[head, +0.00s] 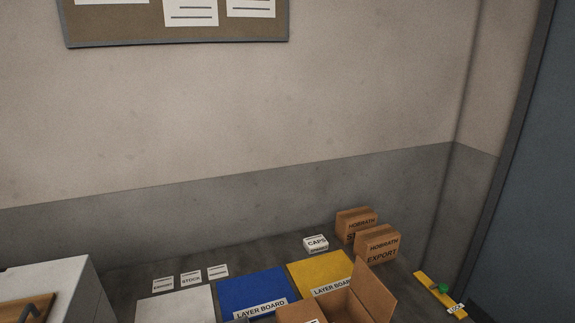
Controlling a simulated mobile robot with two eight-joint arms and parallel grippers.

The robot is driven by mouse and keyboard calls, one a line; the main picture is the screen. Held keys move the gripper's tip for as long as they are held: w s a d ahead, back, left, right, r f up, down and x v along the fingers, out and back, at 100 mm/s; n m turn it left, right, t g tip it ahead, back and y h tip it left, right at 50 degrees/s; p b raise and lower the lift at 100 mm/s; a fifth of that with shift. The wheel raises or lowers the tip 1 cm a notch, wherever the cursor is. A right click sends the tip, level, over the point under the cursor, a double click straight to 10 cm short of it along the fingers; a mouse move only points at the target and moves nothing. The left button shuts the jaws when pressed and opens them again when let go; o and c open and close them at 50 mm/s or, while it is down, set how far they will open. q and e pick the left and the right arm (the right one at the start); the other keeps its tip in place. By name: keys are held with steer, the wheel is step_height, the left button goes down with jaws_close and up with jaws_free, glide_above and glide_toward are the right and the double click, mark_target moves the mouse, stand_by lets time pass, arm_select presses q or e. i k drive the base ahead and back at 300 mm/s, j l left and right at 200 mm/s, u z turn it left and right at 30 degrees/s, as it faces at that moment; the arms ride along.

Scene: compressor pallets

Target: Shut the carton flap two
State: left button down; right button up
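An open brown carton (340,305) stands at the bottom edge of the head view, right of centre, and is partly cut off by the frame. One flap (374,291) stands raised on its right side. Another flap (297,313) lies folded outward at the left. I cannot tell which of these is flap two. Neither of my grippers is in view.
Blue (245,288) and yellow (315,270) layer boards lie behind the carton. Two closed cartons (377,244) and a small white caps box (315,243) stand farther back. A yellow strip with a green item (443,288) lies right. A white cabinet (75,285) stands left.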

mark_target(376, 297)
steer(key=i+l+u, duration=0.15)
steer(key=l+u, duration=0.25)
steer(key=l, duration=0.45)
steer(key=l+u, duration=0.4)
steer(key=l, duration=0.45)
steer(key=k+l+u, duration=0.1)
steer(key=l+u, duration=0.3)
steer(key=l, duration=0.5)
steer(key=k+l+u, duration=0.2)
steer(key=l+u, duration=0.2)
steer(key=l, duration=0.25)
steer(key=k, duration=0.05)
